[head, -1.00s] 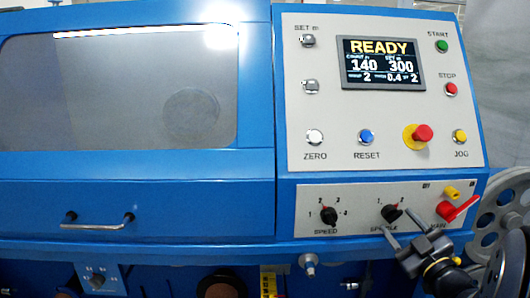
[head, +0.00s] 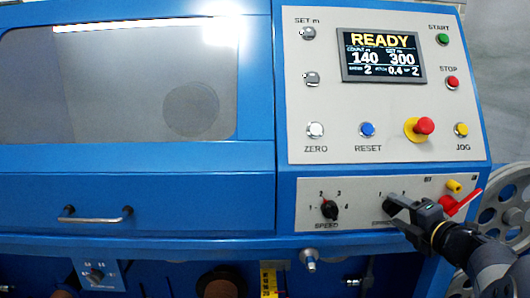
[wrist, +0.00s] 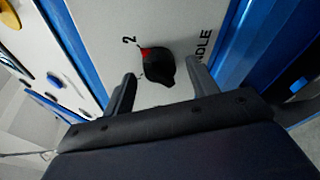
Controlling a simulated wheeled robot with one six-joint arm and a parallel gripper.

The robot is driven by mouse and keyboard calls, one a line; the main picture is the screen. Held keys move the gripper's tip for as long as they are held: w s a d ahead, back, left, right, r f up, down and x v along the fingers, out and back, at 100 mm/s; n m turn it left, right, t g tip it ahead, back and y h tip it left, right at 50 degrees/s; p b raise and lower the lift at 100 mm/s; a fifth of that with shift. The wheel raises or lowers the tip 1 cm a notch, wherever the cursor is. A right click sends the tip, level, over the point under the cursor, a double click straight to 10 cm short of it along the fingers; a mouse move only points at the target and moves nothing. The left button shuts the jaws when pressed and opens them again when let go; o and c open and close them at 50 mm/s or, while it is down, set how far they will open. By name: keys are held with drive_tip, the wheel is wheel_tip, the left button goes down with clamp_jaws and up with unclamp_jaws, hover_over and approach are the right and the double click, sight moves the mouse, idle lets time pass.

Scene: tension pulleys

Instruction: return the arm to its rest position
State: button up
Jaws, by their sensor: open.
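My gripper (head: 394,208) is at the SPINDLE knob on the lower control panel (head: 362,190) and hides much of it in the head view. In the wrist view, my gripper (wrist: 160,68) is open, with one finger on each side of the black SPINDLE knob (wrist: 156,66). I see panel between the knob and each finger, and nothing is gripped. The knob's red mark lies near the 2. My arm (head: 485,258) reaches in from the lower right.
A red lever (head: 465,201) and a yellow part (head: 453,186) sit close above my wrist. The SPEED knob (head: 329,209) is to the left. A grey wheel (head: 512,210) stands at the right. The display (head: 383,57) reads READY.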

drive_tip(key=n+h+b, duration=0.1)
drive_tip(key=n, duration=0.1)
drive_tip(key=shift+a+n+b, duration=0.1)
drive_tip(key=shift+n+b, duration=0.2)
drive_tip(key=shift+b, duration=0.05)
drive_tip(key=shift+s+r, duration=0.15)
drive_tip(key=shift+s, duration=0.15)
drive_tip(key=shift+s+d+p, duration=0.2)
drive_tip(key=shift+s+p, duration=0.1)
drive_tip(key=shift+s, duration=0.05)
